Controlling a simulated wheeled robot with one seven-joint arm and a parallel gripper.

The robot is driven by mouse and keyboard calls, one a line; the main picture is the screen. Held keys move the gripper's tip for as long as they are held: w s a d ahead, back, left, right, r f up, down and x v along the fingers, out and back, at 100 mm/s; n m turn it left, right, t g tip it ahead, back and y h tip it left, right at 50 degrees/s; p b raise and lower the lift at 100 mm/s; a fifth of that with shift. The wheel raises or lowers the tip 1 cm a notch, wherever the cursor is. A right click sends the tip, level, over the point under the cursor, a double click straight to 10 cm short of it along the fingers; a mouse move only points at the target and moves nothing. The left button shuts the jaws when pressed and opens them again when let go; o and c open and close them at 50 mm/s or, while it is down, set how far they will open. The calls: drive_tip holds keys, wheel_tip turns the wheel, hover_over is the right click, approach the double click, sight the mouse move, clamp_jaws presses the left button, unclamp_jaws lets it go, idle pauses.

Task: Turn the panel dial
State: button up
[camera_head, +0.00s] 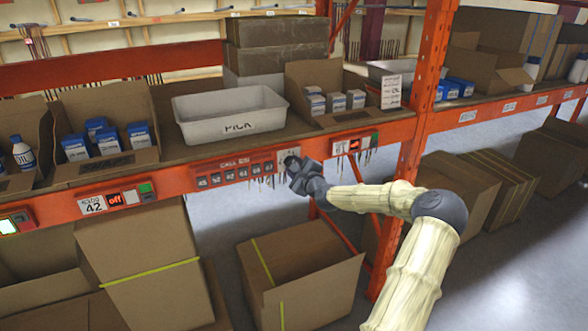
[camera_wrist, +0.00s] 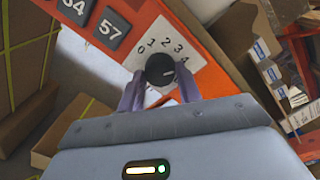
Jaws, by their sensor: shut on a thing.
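The dial is a round black knob (camera_wrist: 160,69) in the wrist view, on a white plate (camera_wrist: 195,75) marked 0, 1, 2, 3 and 4. A small light mark shows on its right side; I cannot tell exactly which number it faces. My gripper (camera_wrist: 160,84) has one finger on each side of the knob and is shut on it. In the head view my gripper (camera_head: 291,163) is at the orange shelf beam and hides the knob. Only part of the white plate (camera_head: 283,155) shows there.
Dark numbered buttons (camera_head: 235,174) line the beam left of the dial. A small panel with a red light (camera_head: 354,147) is to its right. A white PICK tote (camera_head: 230,130) sits above. An open carton (camera_head: 300,270) stands below, near my arm.

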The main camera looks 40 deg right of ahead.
drive_tip(key=shift+f+m, duration=0.1)
drive_tip(key=shift+m, duration=0.2)
drive_tip(key=o, duration=1)
drive_tip(key=b+v, duration=0.5)
drive_tip(key=v, duration=1.2)
drive_tip(key=shift+s, duration=0.25)
